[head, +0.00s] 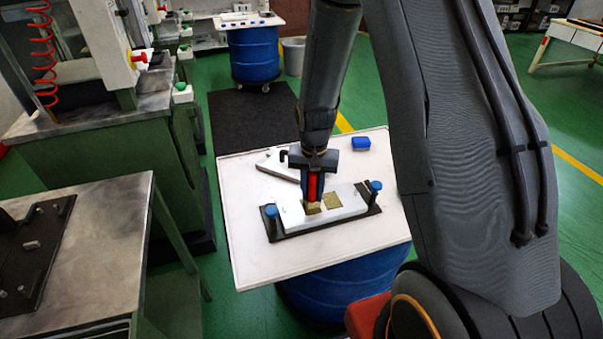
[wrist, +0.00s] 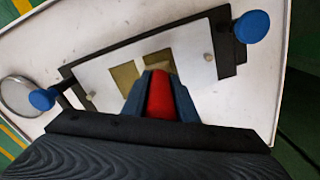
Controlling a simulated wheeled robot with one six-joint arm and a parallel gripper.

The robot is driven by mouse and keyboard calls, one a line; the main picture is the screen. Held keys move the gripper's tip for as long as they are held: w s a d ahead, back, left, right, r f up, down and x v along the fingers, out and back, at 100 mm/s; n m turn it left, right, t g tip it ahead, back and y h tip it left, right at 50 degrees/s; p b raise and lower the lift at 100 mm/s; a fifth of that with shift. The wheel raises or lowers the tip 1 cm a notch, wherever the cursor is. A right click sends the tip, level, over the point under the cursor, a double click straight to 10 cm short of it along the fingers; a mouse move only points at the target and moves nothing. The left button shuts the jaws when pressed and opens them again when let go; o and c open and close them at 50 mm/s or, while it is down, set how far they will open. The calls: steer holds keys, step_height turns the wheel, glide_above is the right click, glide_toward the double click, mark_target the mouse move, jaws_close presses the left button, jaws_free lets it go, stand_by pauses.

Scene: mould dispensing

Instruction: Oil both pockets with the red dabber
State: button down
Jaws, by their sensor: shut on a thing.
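My gripper (head: 313,186) is shut on the red dabber (head: 313,181), which points down over the mould. The light mould plate (head: 349,204) lies on a dark base with a blue knob at each end. It has two olive-brown pockets. The dabber is at the left pocket (head: 313,208) in the head view; I cannot tell whether it touches. The right pocket (head: 333,203) is clear in the head view. In the wrist view, the jaws partly cover the pockets.
The mould stands on a white tabletop (head: 247,240) over a blue drum. A light flat piece (head: 273,163) lies behind my gripper. A round grey-rimmed object (wrist: 18,97) shows in the wrist view.

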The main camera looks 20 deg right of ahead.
steer(key=shift+a, duration=0.8)
steer(key=shift+s+a, duration=0.1)
steer(key=shift+a, duration=0.65)
step_height(320, 180, up, 8)
steer(key=p, duration=0.5)
steer(key=shift+r+p, duration=0.2)
steer(key=shift+p, duration=0.15)
